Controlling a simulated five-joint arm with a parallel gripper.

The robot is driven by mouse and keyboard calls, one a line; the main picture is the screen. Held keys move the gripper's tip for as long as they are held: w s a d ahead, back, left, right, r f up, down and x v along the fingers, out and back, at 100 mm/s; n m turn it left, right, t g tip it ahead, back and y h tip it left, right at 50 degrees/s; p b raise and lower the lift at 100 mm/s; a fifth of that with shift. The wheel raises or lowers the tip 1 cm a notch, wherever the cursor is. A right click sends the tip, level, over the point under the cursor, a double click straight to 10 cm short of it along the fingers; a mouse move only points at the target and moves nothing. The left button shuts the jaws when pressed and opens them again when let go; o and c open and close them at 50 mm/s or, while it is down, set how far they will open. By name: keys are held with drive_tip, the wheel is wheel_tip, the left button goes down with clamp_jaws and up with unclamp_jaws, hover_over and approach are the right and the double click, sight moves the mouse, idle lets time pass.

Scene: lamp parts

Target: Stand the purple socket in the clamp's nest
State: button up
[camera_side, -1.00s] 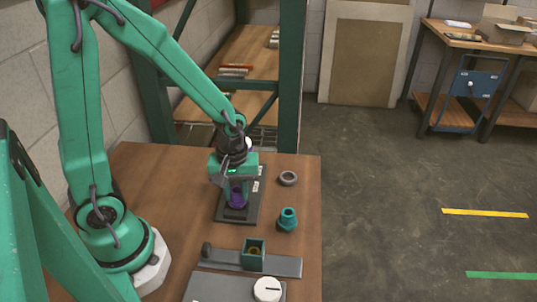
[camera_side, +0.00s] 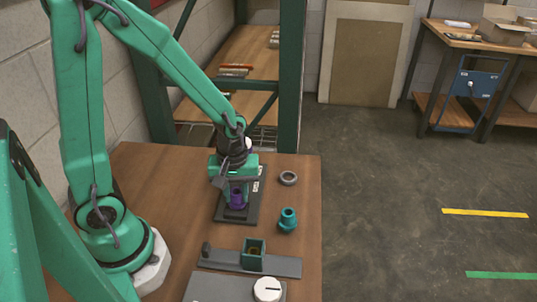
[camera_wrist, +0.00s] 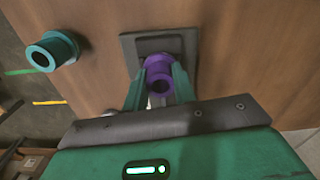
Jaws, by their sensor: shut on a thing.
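The purple socket (camera_side: 238,194) stands upright over the raised block of a dark plate, between my fingers. My gripper (camera_side: 237,184) is shut on it. In the wrist view the purple socket (camera_wrist: 158,66) shows its round open end between the two teal fingertips (camera_wrist: 161,84). I cannot tell whether its foot still touches the block. The clamp (camera_side: 285,266) is a grey bar near the front of the table with a small dark post at its left end. Its nest (camera_side: 253,252) is an open-topped teal box, with something brownish inside.
A teal socket (camera_side: 288,219) stands right of the dark plate (camera_side: 225,213); it also shows in the wrist view (camera_wrist: 52,50). A grey ring (camera_side: 288,178) lies behind it. A white dial (camera_side: 267,289) sits on a plate at the front. Bare table lies around these parts.

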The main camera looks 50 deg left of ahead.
drive_tip(key=o, duration=1.1)
drive_tip(key=shift+c, duration=0.2)
drive_tip(key=shift+r, duration=0.1)
wheel_tip(320, 180, up, 8)
drive_tip(key=shift+f, duration=0.25)
drive_tip(key=shift+r, duration=0.1)
drive_tip(key=s+r+m+t, duration=0.2)
drive_tip(key=r+m, duration=0.3)
drive_tip(key=r, duration=0.1)
drive_tip(key=s+a+r+m+t, duration=0.1)
drive_tip(key=s+r+m+t, duration=0.2)
drive_tip(key=r+m, duration=0.2)
drive_tip(key=shift+s+r+m+t, duration=0.3)
drive_tip(key=shift+r+m, duration=0.1)
drive_tip(key=shift+r, duration=0.35)
